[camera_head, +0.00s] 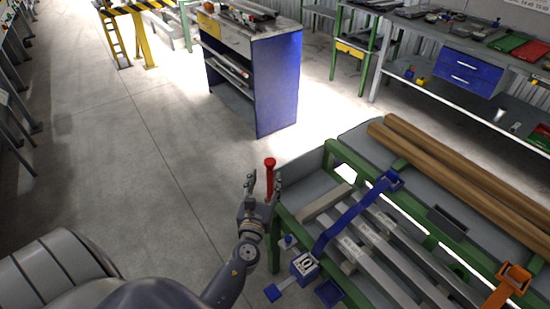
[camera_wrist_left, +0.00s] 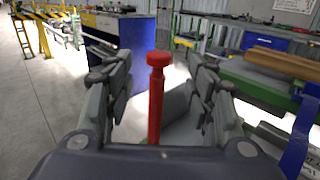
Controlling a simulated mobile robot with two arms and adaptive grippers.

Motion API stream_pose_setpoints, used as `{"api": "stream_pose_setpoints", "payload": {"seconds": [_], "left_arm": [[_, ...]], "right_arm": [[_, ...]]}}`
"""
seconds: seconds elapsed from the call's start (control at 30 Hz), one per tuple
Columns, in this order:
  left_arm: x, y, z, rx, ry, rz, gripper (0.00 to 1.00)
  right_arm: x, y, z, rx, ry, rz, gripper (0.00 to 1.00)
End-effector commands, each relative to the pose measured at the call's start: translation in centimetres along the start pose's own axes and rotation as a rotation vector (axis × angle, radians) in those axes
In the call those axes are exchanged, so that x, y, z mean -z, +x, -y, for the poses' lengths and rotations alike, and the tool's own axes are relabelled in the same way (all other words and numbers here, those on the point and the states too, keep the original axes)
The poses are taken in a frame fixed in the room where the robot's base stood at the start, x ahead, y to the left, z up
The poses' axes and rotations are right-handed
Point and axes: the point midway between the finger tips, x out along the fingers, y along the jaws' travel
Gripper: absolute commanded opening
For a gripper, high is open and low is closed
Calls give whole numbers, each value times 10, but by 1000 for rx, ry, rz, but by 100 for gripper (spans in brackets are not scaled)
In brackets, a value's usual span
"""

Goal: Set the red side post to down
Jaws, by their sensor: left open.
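The red side post (camera_head: 270,166) stands upright at the near left corner of the green-framed runout table (camera_head: 331,150), its round cap on top. My left gripper (camera_head: 263,176) is open close to the post, its fingers pointing up and away. In the left wrist view the red post (camera_wrist_left: 156,100) stands upright between the two spread fingers of the left gripper (camera_wrist_left: 160,85), with a visible gap on each side. The post's lower end is hidden by the gripper's palm there. My right gripper is not in view.
A blue strap arm (camera_head: 352,216) and a block marked 10 (camera_head: 305,264) sit on the table's near side. A blue cabinet (camera_head: 277,85) stands beyond. The floor left of my arm is clear.

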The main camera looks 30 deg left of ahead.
Motion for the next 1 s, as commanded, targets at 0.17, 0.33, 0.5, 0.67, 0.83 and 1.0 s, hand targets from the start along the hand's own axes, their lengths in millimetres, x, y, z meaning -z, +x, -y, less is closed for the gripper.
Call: {"api": "stream_pose_setpoints", "payload": {"seconds": [0.17, 0.33, 0.5, 0.67, 0.83, 1.0], "left_arm": [[-4, 35, -1, -2, -1, 3, 50], [-2, 63, -1, -1, -2, 2, 50], [0, 80, 0, 0, -3, 0, 50], [0, 85, 0, 0, -2, -1, 50], [0, 86, 0, 0, -3, -1, 50], [0, 86, 0, 0, -3, -1, 26]], "right_arm": [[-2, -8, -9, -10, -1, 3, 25], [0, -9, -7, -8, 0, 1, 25], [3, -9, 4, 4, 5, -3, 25], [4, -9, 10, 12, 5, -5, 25], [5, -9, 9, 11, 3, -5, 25], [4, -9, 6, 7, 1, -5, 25]]}}
